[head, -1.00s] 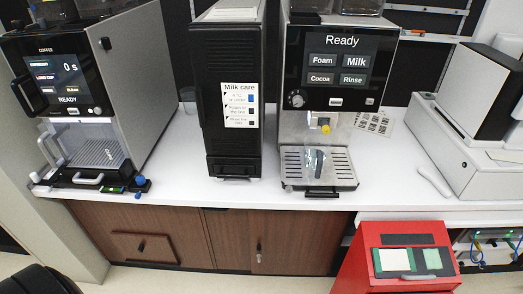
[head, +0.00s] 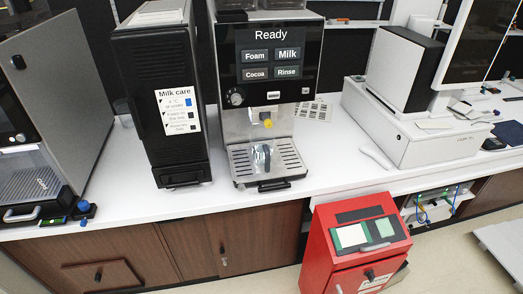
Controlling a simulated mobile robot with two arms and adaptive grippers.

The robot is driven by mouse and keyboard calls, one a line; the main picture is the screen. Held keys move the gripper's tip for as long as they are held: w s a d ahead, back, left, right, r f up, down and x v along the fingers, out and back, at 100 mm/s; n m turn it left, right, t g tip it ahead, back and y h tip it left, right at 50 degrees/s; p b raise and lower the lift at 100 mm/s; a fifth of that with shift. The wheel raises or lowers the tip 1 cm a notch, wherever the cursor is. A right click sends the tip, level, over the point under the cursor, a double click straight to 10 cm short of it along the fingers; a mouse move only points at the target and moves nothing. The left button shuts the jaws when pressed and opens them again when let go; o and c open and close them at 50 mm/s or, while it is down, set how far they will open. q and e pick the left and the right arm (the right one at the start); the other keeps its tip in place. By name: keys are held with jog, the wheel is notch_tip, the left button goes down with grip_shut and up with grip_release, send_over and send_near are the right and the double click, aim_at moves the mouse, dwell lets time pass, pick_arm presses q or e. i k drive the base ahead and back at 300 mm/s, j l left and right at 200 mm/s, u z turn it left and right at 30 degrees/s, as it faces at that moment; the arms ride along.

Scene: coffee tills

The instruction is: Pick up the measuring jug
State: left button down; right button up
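A small clear jug with a dark handle (head: 261,157) stands on the drip tray of the middle coffee machine (head: 268,70), below its yellow-tipped outlet. It looks like the measuring jug, though its markings are too small to read. The drip tray (head: 290,158) is slotted metal with a black handle at its front. Neither of my grippers shows in the head view.
A black milk cooler (head: 155,100) stands left of the machine, and another coffee machine (head: 55,100) is at the far left. A white till drawer (head: 425,140) is on the right. A red bin (head: 345,215) stands before the counter. White counter (head: 325,155) is clear right of the tray.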

aim_at(263, 139)
jog(key=z, duration=4.75)
jog(key=u, duration=4.75)
jog(key=i+j, duration=0.15)
jog(key=j, duration=0.2)
jog(key=i+j+z, duration=0.1)
jog(key=j, duration=0.3)
jog(key=i+j, duration=0.15)
jog(key=j, duration=0.25)
jog(key=i+j+z, duration=0.1)
jog(key=j, duration=0.25)
jog(key=i+j, duration=0.15)
jog(key=j, duration=0.25)
jog(key=i+j+z, duration=0.15)
jog(key=j, duration=0.25)
